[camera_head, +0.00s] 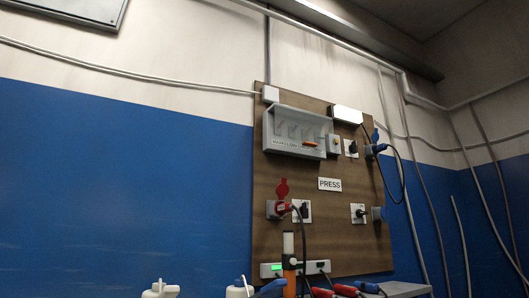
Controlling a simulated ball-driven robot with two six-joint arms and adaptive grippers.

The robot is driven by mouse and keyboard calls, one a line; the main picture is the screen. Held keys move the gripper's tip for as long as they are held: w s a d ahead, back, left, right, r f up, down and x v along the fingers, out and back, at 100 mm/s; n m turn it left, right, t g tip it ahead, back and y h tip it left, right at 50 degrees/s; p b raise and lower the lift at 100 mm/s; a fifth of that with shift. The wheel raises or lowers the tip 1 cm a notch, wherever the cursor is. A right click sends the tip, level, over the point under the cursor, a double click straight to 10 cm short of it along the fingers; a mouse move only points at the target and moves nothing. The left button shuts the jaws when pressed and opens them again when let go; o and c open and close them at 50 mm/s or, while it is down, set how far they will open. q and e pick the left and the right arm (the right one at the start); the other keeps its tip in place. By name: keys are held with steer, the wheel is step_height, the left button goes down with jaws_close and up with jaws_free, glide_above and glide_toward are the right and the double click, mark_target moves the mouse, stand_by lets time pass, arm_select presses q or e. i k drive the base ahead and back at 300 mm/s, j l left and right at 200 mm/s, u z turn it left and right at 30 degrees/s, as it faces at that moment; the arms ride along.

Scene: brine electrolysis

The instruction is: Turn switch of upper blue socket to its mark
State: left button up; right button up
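The upper blue socket (370,151) sits at the upper right edge of the wooden board, with a blue plug (380,148) and dark cable at it and its blue lid (375,135) raised. Its switch (351,149), a black knob on a white plate, is just left of the socket. The knob's angle and any mark on the plate are too small to read. Neither of my grippers can be made out in this view.
The wooden board (330,240) also carries a grey tray (292,149), a PRESS sign (330,184), a red socket (273,209) with plug, and a lower blue socket (378,215) with switch (359,213). Several plugs (345,290) and white objects (160,290) show along the bottom.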

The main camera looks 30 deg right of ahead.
mark_target(353, 148)
steer(key=l+u, duration=0.3)
steer(key=l, duration=0.4)
steer(key=l+u, duration=0.35)
steer(key=l, duration=0.4)
steer(key=k+l+u, duration=0.1)
steer(key=l+u, duration=0.2)
steer(key=l, duration=0.4)
